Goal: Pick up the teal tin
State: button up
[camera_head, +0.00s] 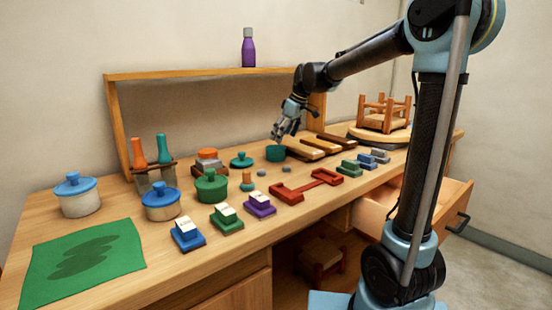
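A small round teal tin (276,154) stands upright on the wooden bench, at the middle of the head view. My gripper (280,138) hangs just above the tin with its fingers pointing down. A narrow gap seems to separate the fingertips from the tin's top. The fingers are small and dark here, and I cannot tell how far apart they are. Nothing shows held in them.
A teal lid with a knob (241,160) sits left of the tin, and wooden brushes (311,148) lie close on its right. Grey discs and a red bracket (307,186) lie in front. A wooden shelf (200,74) spans behind. An open drawer (410,208) juts out at right.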

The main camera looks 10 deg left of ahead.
aim_at(276, 154)
jog(key=shift+a+x, duration=0.15)
jog(key=shift+x, duration=1.9)
jog(key=shift+a+x, duration=0.15)
jog(key=shift+x, duration=1.9)
jog(key=shift+r, duration=0.1)
jog(key=c, duration=1.2)
